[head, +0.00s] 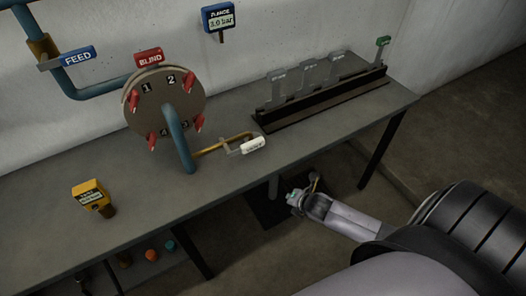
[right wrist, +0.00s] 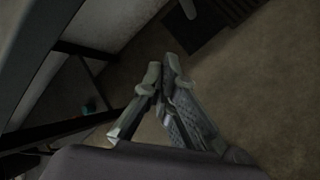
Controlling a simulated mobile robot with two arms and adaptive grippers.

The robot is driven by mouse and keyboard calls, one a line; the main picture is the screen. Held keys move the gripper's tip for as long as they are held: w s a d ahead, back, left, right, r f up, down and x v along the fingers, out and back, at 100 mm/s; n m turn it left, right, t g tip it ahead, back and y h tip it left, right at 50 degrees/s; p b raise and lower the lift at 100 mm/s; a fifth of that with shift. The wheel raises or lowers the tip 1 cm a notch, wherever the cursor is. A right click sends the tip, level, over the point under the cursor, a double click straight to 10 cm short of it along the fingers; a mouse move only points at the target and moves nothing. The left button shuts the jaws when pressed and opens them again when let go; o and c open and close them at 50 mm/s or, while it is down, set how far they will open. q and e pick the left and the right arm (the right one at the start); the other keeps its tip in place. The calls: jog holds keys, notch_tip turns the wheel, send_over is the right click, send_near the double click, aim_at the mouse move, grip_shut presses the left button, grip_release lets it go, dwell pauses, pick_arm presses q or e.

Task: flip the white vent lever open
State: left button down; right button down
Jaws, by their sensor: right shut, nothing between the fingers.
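The white vent lever (head: 253,145) is a small white grip beside a brass pipe that runs right from the blue pipe in front of the round flange (head: 170,98). Its label is too small to read surely. My right gripper (head: 314,183) is in front of the bench's front edge, below and right of the lever, and apart from it. In the right wrist view my right gripper (right wrist: 162,76) has its fingers together and empty, over the floor. My left gripper is not in view.
The flange carries several red clamps and a BLIND tag (head: 149,58). A dark rack (head: 320,98) with grey plates stands at the back right of the bench (head: 60,187). A yellow device (head: 92,196) stands at the left. The bench's front right is clear.

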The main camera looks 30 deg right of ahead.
aim_at(246, 148)
jog(key=w+a+r+n+t, duration=0.1)
jog(key=w+r+n, duration=0.1)
jog(key=r+n, duration=0.3)
jog(key=w+a+r+n+t+y+p, duration=0.1)
jog(key=r+n, duration=0.5)
jog(key=r, duration=0.7)
jog(key=shift+w+a+n+t, duration=0.3)
jog(key=shift+w+a, duration=0.45)
jog(key=shift+w, duration=0.4)
jog(key=shift+f, duration=0.1)
jog(key=p+x, duration=0.1)
jog(key=x, duration=0.9)
